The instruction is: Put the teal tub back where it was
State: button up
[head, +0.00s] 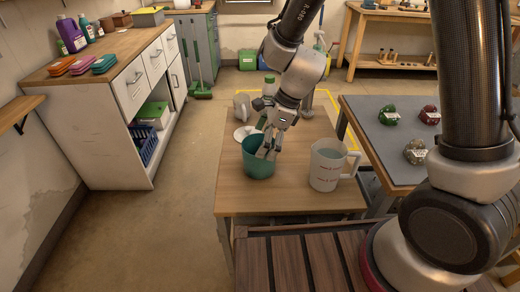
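The teal tub (258,170) stands upright on the wooden table, near its front left part. My gripper (267,152) points down at the tub, with its fingertips at the tub's right side and overlapping its opening in the head view. I cannot tell whether the fingers touch or grip the rim. The fingers' spacing is too small to judge. The far inside of the tub is partly hidden by my gripper.
A clear measuring jug (326,166) stands close right of the tub. Behind it are a white round item (247,134), a pale mug (242,106) and a green-capped bottle (268,88). The front left tabletop (232,198) is bare.

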jog(key=v, duration=0.8)
jog(key=shift+r, duration=0.3)
jog(key=s+d+r+n+t+h, duration=0.1)
jog(key=s+d+r+n+t, duration=0.15)
jog(key=d+r+n, duration=0.8)
jog(key=s+d+r+n+h, duration=0.1)
jog(key=s+d+r+n, duration=0.1)
jog(key=s+d+n, duration=0.2)
jog(key=s+d+r+n+t+h, duration=0.1)
jog(key=s+d+n, duration=0.3)
jog(key=s+d, duration=0.6)
jog(key=d+r+h, duration=0.1)
jog(key=d, duration=0.3)
jog(key=shift+r+h, duration=0.3)
